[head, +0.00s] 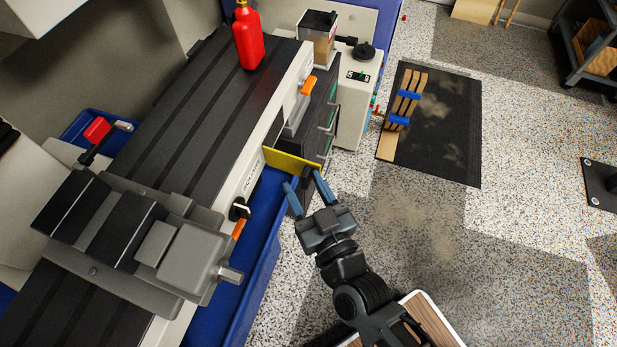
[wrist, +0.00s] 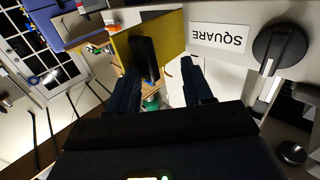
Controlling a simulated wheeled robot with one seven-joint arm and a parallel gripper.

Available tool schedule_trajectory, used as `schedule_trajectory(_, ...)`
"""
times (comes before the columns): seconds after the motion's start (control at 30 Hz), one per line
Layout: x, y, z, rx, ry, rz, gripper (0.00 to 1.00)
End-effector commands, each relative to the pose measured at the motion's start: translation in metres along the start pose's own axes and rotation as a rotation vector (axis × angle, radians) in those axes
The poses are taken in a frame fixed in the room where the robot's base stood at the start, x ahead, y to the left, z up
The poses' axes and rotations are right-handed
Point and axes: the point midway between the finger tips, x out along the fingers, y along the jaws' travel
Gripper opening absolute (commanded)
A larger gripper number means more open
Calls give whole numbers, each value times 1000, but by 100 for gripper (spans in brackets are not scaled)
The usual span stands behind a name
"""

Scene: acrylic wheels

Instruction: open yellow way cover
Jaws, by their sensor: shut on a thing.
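The yellow way cover (head: 283,160) is a thin upright panel sticking out from the front of the grey machine bed, over the blue tray. In the wrist view the yellow cover (wrist: 168,38) fills the upper middle, with a dark handle (wrist: 146,60) on its face. My gripper (head: 306,182) is at the outer end of the cover. In the wrist view its two fingers (wrist: 162,76) reach toward the panel with a gap between them, and it is shut on the cover's handle. The exact contact is partly hidden by the fingers.
A control knob (head: 239,209) and an orange lever (head: 239,228) are on the machine front. The blue tray (head: 262,238) runs below. A red bottle (head: 247,38) stands on the bed. A black mat (head: 446,130) lies on the floor; the floor right of my arm is clear.

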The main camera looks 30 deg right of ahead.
Motion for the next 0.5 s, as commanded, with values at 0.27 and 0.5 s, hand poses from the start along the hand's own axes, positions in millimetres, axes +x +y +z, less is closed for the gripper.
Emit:
schedule_trajectory(0.27,-15,-14,0,1,-2,-9,36)
schedule_trajectory(0.5,-28,-19,0,1,-1,-3,36)
